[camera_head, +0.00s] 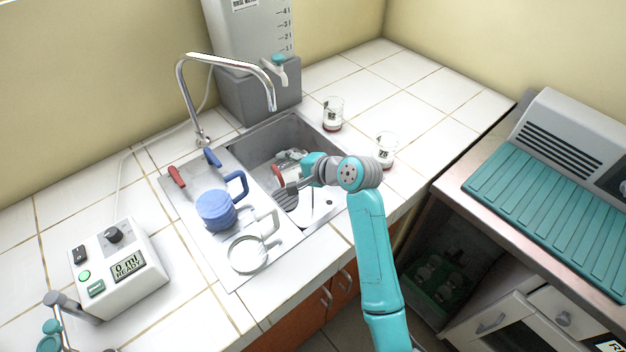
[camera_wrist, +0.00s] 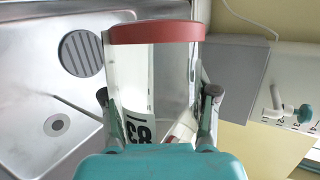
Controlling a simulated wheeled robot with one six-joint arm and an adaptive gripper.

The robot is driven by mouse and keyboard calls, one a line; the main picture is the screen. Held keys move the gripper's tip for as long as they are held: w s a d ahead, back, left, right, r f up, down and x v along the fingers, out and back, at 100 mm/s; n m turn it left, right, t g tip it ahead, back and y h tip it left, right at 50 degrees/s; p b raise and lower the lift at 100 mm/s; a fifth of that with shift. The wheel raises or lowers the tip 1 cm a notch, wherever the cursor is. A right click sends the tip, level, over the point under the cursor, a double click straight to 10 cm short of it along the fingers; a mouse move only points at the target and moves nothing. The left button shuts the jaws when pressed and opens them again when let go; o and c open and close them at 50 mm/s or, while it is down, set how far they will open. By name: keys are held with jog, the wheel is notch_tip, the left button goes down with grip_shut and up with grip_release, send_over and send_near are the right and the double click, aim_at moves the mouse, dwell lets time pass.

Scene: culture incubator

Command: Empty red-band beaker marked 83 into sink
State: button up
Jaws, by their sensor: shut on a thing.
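The beaker marked 83 (camera_wrist: 137,128) fills the middle of the wrist view, with a red band (camera_wrist: 155,32) around its end at the top of that view. My gripper (camera_wrist: 157,105) is shut on its clear wall, a finger on each side. In the head view my gripper (camera_head: 308,168) is over the sink basin (camera_head: 256,150), and the red band shows just left of it. The beaker appears tipped on its side there, partly hidden by my gripper. I cannot tell whether liquid remains in it. The drain (camera_wrist: 57,124) shows in the wrist view.
Two other beakers stand on the counter right of the sink, one farther back (camera_head: 333,112) and one nearer (camera_head: 386,148). A blue mug (camera_head: 214,208) and a pale mug (camera_head: 247,255) sit on the drainboard. The curved faucet (camera_head: 183,90) rises behind the sink.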

jog(key=shift+d+r+y, duration=0.1)
jog(key=shift+r+y, duration=0.1)
jog(key=shift+y, duration=0.1)
